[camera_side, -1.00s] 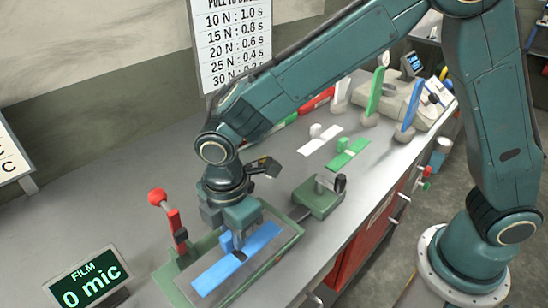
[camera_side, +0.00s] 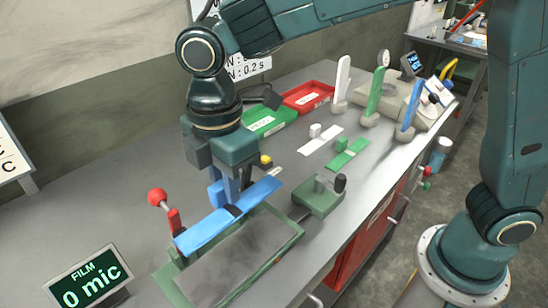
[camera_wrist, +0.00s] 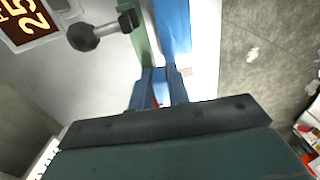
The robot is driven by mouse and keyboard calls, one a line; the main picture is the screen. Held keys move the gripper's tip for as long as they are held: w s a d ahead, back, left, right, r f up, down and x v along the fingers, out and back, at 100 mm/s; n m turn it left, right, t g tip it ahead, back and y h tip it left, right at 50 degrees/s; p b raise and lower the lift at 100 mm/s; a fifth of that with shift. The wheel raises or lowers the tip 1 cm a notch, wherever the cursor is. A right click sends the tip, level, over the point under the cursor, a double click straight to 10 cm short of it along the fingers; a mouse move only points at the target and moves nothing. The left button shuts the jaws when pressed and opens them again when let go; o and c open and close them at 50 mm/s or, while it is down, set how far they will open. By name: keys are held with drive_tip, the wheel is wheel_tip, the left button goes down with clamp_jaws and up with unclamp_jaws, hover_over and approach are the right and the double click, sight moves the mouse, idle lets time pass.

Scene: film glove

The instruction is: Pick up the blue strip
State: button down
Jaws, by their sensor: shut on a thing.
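The blue strip (camera_side: 205,233) is a long flat bar with a blue grip block on its middle. My gripper (camera_side: 231,200) is shut on it and holds it tilted above the grey tray (camera_side: 283,252) with the green rim. In the wrist view the strip (camera_wrist: 172,25) runs up from between my gripper's fingers (camera_wrist: 160,85). The fingers partly hide the grip block in the side view.
A red-knobbed lever (camera_side: 157,198) stands close behind the strip's left end. A small green device (camera_side: 318,198) sits right of the tray. White (camera_side: 320,140) and green (camera_side: 348,154) strips lie further back. A film display (camera_side: 88,278) stands at front left.

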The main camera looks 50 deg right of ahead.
wheel_tip(320, 180, up, 8)
drive_tip(key=shift+f, duration=0.15)
idle(0.7)
